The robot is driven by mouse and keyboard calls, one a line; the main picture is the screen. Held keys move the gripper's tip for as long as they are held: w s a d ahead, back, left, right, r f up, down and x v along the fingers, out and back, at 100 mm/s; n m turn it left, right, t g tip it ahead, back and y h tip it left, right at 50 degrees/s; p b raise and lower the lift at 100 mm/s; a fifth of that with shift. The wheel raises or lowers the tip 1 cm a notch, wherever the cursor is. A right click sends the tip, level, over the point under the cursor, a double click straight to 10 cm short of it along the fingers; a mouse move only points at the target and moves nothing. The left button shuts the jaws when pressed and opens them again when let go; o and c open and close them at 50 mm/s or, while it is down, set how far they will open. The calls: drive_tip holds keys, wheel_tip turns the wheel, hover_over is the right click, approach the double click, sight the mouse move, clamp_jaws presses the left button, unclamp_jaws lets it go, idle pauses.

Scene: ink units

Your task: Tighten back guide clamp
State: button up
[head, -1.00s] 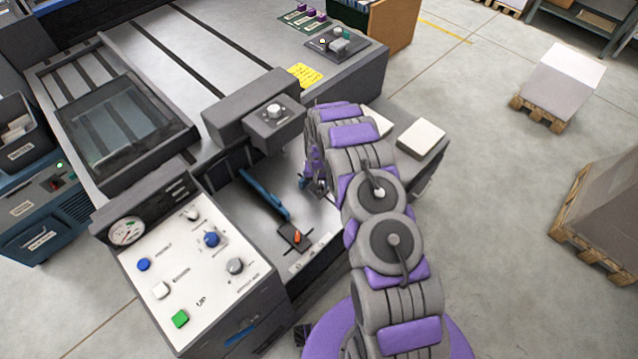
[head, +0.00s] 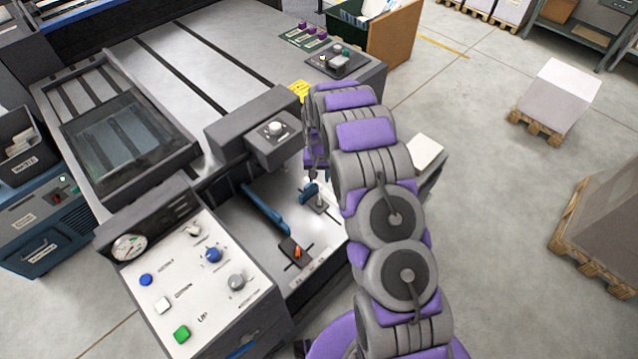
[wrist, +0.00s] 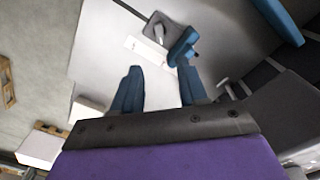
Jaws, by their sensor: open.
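A small clamp with a blue lever (head: 308,191) stands on a dark slotted plate on the metal bed. In the wrist view the blue lever (wrist: 182,46) lies just beyond my fingertips, beside a metal post (wrist: 158,31) on a dark base. My gripper (wrist: 162,82) is open with nothing between its blue fingers. In the head view my gripper (head: 312,172) is partly hidden by my arm, just above and behind the lever, apparently apart from it. A long blue guide bar (head: 265,208) lies left of the clamp. A dark plate with an orange piece (head: 297,252) sits in front.
A control panel (head: 195,275) with knobs and buttons stands at the front left. A grey housing with a white knob (head: 275,130) overhangs the bed behind the clamp. A white block (head: 426,151) lies right of my arm.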

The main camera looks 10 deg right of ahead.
drive_tip(key=shift+r, duration=1.3)
drive_tip(key=s+r+n+g, duration=0.1)
drive_tip(key=s+r, duration=2)
drive_tip(key=r, duration=0.3)
drive_tip(key=s+r, duration=0.2)
drive_tip(key=s, duration=1)
drive_tip(key=s+r+n, duration=0.1)
drive_tip(key=s+r, duration=0.1)
drive_tip(key=s, duration=1)
drive_tip(key=shift+s+d+r+g+b, duration=0.25)
drive_tip(key=shift+d+r+g+b, duration=0.05)
drive_tip(key=shift+d+g, duration=0.1)
